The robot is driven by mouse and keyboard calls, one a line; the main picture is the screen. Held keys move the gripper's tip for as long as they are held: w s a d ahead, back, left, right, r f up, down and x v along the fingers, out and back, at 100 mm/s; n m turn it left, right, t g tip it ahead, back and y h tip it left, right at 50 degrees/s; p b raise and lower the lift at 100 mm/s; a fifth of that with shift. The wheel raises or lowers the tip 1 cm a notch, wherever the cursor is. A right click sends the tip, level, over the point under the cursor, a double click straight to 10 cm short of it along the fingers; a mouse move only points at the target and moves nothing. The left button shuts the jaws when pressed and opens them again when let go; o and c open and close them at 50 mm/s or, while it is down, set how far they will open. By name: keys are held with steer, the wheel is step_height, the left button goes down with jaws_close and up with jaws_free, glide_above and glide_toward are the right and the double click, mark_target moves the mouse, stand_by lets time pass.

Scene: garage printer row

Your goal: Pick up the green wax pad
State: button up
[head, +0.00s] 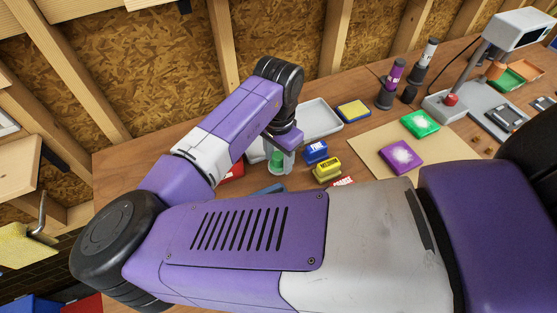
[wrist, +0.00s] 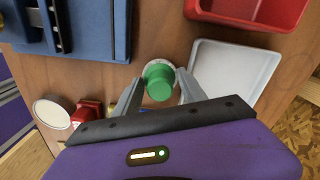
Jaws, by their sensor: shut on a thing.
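The green wax pad, a small round green piece with a pale rim, shows in the wrist view (wrist: 160,83) and in the head view (head: 276,160). My gripper (wrist: 160,92) has one finger on each side of it and is shut on it. In the head view my gripper (head: 279,157) points down at the bench, left of the blue block. I cannot tell whether the pad touches the bench. The fingers hide its sides.
A grey tray (head: 317,118) and a yellow-topped pad (head: 354,110) lie behind. Blue (head: 315,152) and yellow (head: 327,168) blocks stand close on the right. A red tray (wrist: 285,18) is near.

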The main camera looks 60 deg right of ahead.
mark_target(278, 155)
step_height(278, 155, up, 19)
steer(key=b, duration=0.1)
stand_by(0.3)
steer(key=o, duration=0.6)
steer(key=shift+f, duration=0.1)
steer(key=c, duration=0.4)
steer(key=shift+c, duration=0.2)
